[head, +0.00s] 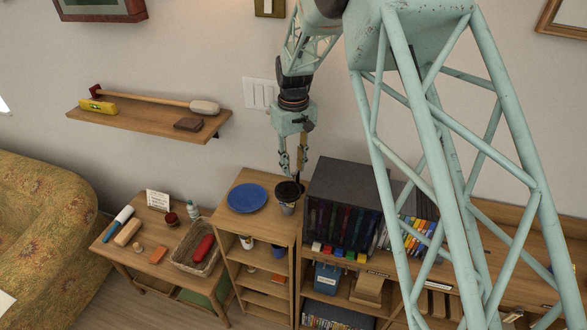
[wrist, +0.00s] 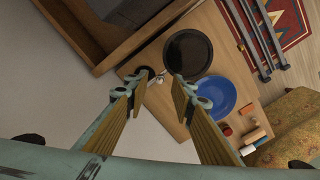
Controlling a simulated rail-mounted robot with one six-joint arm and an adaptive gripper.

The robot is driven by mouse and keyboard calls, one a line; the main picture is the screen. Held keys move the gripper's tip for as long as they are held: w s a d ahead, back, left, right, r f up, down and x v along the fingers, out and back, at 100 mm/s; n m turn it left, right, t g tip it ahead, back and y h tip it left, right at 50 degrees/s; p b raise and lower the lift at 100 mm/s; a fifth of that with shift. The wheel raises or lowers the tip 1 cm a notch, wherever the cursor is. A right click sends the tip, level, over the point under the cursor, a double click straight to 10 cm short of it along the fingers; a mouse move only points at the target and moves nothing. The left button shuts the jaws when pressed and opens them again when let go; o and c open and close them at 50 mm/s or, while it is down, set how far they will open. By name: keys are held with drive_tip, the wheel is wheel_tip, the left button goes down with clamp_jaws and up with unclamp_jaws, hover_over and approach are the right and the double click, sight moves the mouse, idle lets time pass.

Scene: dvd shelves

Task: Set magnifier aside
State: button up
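My gripper (head: 293,171) points down above the top of the small wooden shelf. Its two fingers are apart, and they also show apart in the wrist view (wrist: 159,87). A black round disc (head: 289,188), which looks like the magnifier, is just below the fingertips. In the wrist view the black disc (wrist: 188,54) is just beyond the right finger, partly overlapping the blue plate. A small pale piece shows between the fingertips; I cannot tell whether it is the magnifier's handle or whether the fingers touch it. A grey cup (head: 287,208) shows under the disc in the head view.
A blue plate (head: 247,198) lies on the small wooden shelf (head: 266,226), left of the disc. A dark DVD case unit (head: 334,181) stands close on the right. A side table (head: 121,249) with a basket (head: 180,263) is at left. A wall shelf (head: 140,118) hangs above.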

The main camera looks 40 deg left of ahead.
drive_tip(key=shift+f, duration=0.9)
drive_tip(key=shift+c, duration=0.5)
clamp_jaws()
